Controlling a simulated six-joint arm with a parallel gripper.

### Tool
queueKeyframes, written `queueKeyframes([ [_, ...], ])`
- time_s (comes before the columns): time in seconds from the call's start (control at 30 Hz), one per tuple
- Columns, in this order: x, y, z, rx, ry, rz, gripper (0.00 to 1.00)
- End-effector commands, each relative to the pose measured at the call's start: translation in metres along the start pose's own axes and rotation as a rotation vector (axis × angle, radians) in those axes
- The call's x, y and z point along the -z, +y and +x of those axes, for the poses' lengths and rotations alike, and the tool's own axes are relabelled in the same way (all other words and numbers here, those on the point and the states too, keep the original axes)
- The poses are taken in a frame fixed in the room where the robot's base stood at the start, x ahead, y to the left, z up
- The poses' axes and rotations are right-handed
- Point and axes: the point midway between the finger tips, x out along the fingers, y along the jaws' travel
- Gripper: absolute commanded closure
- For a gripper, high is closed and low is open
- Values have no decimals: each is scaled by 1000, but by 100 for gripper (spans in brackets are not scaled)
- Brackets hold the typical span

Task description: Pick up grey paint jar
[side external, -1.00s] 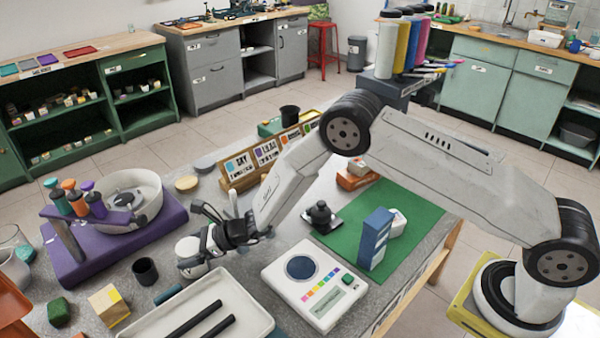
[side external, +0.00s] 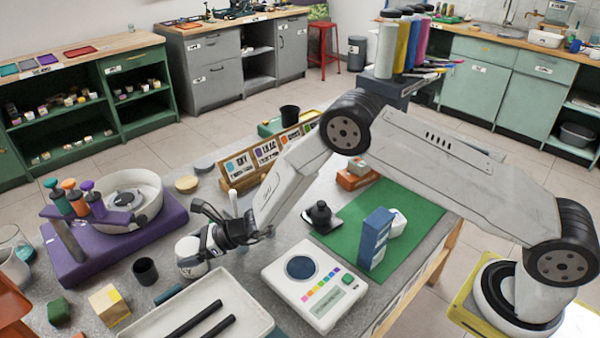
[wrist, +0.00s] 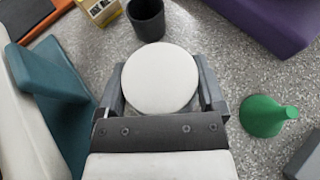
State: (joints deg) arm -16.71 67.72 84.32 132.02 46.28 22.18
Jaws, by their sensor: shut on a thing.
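The paint jar (side external: 189,262) is a small pale, rounded jar with dark lettering only partly readable, on the grey worktop left of centre in the side view. In the wrist view its round off-white lid (wrist: 160,77) lies between the two fingers. My gripper (side external: 203,246) reaches it from the right and is shut on it; the fingers flank the jar on both sides in the wrist view (wrist: 161,85). The jar's underside is not clear, so I cannot tell whether it touches the worktop.
A black cup (side external: 145,270) stands close left of the jar. A teal piece (side external: 168,294) and a white tray (side external: 240,293) lie in front. A purple base (side external: 75,262) is behind left, a white scale (side external: 314,311) to the right.

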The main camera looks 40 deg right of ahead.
Motion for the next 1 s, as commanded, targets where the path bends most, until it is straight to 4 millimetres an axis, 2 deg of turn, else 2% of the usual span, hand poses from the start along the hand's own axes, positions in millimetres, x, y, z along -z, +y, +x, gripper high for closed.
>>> queueKeyframes([
  [0.27,-16,0,-6,0,-5,-3,94],
  [0.4,-32,-1,-12,1,-6,-2,94],
  [0.93,-70,26,-77,2,-6,-1,94],
  [1.0,-69,31,-87,2,-4,0,94],
])
